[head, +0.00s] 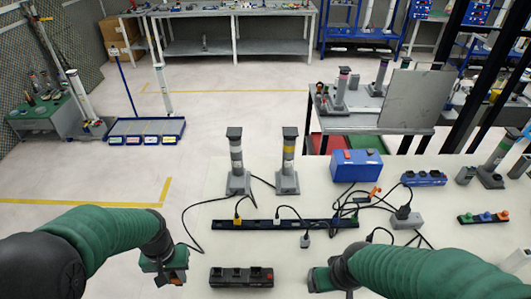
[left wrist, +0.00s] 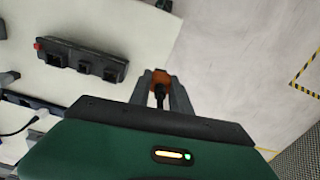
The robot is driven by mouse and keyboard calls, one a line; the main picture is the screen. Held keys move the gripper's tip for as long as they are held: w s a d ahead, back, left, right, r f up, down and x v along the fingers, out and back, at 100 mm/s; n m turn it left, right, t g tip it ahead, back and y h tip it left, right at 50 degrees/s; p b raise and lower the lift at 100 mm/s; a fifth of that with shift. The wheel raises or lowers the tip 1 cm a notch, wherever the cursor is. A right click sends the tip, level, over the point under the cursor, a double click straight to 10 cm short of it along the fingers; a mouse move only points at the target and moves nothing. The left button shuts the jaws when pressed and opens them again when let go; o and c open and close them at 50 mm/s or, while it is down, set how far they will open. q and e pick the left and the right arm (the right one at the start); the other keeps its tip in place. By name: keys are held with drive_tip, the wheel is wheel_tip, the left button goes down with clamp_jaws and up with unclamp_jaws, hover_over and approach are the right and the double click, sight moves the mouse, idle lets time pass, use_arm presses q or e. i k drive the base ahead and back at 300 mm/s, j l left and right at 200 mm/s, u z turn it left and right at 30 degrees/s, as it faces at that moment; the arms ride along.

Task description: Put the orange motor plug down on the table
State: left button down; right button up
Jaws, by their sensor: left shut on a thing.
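The orange motor plug (left wrist: 161,77) is between the fingertips of my left gripper (left wrist: 162,92) in the left wrist view. The fingers are shut on it and hide its sides; a dark part sits between them. In that view it overlaps the line of the table's edge. In the head view my left gripper (head: 176,273) is at the lower left, by the left side of the white table (head: 215,205), with only a little orange showing. Its height above the table is unclear. My right gripper (head: 322,280) is low over the table; its fingers are not clear.
A short black socket block (head: 241,277) lies between my grippers; it also shows in the left wrist view (left wrist: 84,58). Behind it are a long black power strip (head: 270,224) with plugs and cables, two posts and a blue box (head: 356,166). The table's left front is mostly bare.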

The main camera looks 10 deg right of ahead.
sight(253, 247)
drive_tip(key=i+l+z, duration=0.15)
drive_tip(key=z, duration=0.2)
drive_tip(key=i+l+z, duration=0.1)
drive_tip(key=z, duration=0.25)
drive_tip(key=i, duration=0.05)
